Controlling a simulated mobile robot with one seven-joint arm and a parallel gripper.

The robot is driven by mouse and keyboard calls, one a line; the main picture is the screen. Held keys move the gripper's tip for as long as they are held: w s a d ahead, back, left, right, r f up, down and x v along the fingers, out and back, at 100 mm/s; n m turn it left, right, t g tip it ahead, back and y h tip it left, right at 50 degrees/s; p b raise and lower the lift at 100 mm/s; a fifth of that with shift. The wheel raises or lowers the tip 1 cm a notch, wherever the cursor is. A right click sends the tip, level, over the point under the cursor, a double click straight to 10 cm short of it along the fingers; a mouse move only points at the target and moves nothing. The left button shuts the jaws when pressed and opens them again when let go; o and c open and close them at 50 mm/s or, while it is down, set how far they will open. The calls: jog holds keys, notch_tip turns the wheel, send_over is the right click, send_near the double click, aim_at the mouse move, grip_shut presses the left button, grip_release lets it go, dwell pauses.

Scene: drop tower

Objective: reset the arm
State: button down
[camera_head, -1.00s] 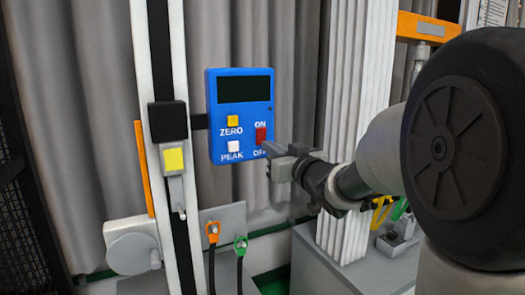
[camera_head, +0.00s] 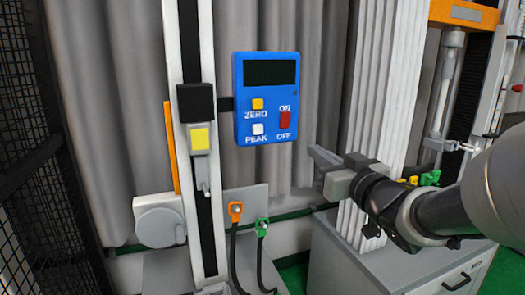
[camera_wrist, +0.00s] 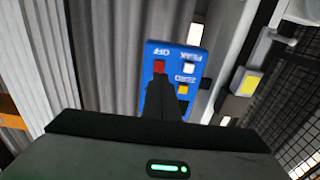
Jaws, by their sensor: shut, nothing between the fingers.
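My gripper (camera_head: 318,160) is shut and empty, in the middle of the head view. It is below and to the right of the blue control box (camera_head: 266,97), apart from it in that view. The box has a dark display, a yellow ZERO button, a white PEAK button and a red ON/OFF switch (camera_head: 285,119). In the wrist view my shut fingers (camera_wrist: 162,95) overlap the box (camera_wrist: 190,62) and hide part of it; the red switch (camera_wrist: 160,67) shows just above their tips.
A white tower column (camera_head: 201,240) with a black and yellow carriage (camera_head: 197,108) stands left of the box. Orange (camera_head: 236,208) and green (camera_head: 262,224) cable plugs are below. A grey cabinet (camera_head: 345,262) is under my arm, and a black mesh fence (camera_head: 45,150) stands at the left.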

jog(key=s+d+f+m+g+h, duration=0.45)
jog(key=s+f+h, duration=0.2)
jog(key=s, duration=0.25)
jog(key=s+a+f+g, duration=0.3)
jog(key=s+g, duration=0.1)
jog(key=s, duration=0.4)
jog(key=s+a+f+g, duration=0.3)
jog(key=s+f, duration=0.1)
jog(key=s, duration=0.4)
notch_tip(320, 180, up, 15)
jog(key=p, duration=1.5)
jog(key=shift+s+n+y, duration=0.15)
jog(key=shift+n+y, duration=0.3)
